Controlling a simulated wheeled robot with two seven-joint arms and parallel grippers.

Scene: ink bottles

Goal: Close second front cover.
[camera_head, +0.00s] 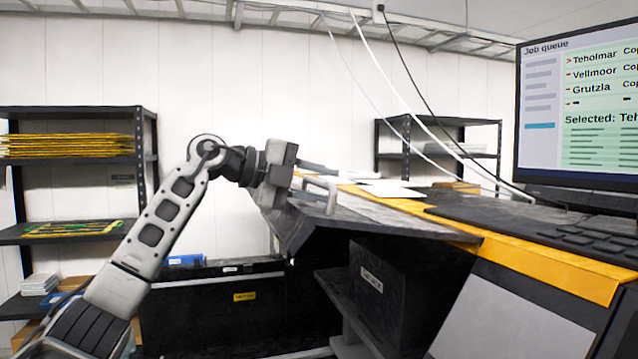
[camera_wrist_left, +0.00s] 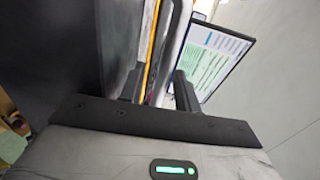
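The printer-like machine fills the right of the head view, with a yellow band (camera_head: 560,262) along its edge. A dark grey panel (camera_head: 345,222), possibly a raised front cover, juts out at its left end above an open dark bay. My left gripper (camera_head: 325,186) is at that panel's left end, its fingers apart. In the left wrist view, the fingers of my left gripper (camera_wrist_left: 158,84) stand apart, with a dark edge and yellow strip (camera_wrist_left: 153,50) showing between and beyond them. I cannot tell whether they touch it. My right gripper is not in view.
A dark box (camera_head: 385,290) with a white label sits in the bay. A light grey lower panel (camera_head: 490,318) is at the right. A monitor (camera_head: 580,120) stands on top. Shelves (camera_head: 70,160) are at the back left, a black cabinet (camera_head: 225,315) behind my arm.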

